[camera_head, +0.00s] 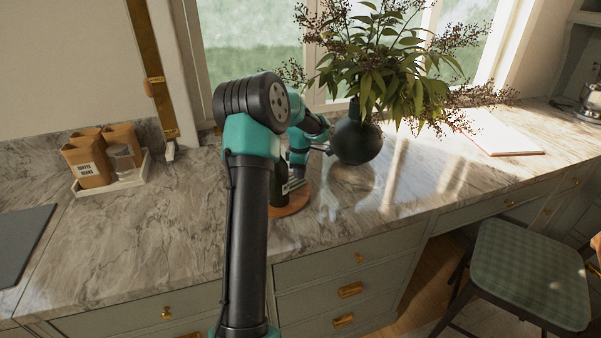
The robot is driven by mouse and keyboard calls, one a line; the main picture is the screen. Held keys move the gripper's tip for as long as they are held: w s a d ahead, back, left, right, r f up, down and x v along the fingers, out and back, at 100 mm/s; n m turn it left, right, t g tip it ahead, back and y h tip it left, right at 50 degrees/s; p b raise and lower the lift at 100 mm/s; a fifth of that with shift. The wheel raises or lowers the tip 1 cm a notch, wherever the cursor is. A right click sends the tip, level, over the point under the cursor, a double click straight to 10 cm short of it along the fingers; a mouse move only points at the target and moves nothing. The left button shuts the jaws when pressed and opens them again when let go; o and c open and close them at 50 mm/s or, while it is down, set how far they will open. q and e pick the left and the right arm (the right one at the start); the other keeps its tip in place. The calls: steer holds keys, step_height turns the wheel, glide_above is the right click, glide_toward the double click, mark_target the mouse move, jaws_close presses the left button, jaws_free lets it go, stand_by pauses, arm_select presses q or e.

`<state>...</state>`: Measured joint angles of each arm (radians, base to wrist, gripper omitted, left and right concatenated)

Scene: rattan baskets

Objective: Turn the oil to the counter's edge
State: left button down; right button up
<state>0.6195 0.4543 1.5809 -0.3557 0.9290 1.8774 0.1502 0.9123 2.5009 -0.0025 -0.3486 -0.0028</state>
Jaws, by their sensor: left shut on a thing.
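The oil, a dark green bottle (280,191), stands on a round wooden board (298,203) on the marble counter (160,228). Much of the bottle is hidden behind my left arm and gripper. My left gripper (293,184) comes down at the bottle from behind my teal and black arm and is shut on it. Whether the bottle is clear of the board cannot be told. The counter's front edge runs along below the board. My right gripper is not in view.
A dark round vase (357,137) with leafy branches stands close behind and right of the board. A white tray (112,184) with brown canisters (88,163) and a glass jar is at the left. A notebook (500,133) lies at the right. The counter left of the board is clear.

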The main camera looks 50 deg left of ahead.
arm_select(q)
steer(key=c, duration=1.1)
jaws_free()
steer(key=shift+r, duration=0.15)
step_height(320, 180, up, 17)
steer(key=shift+r, duration=0.1)
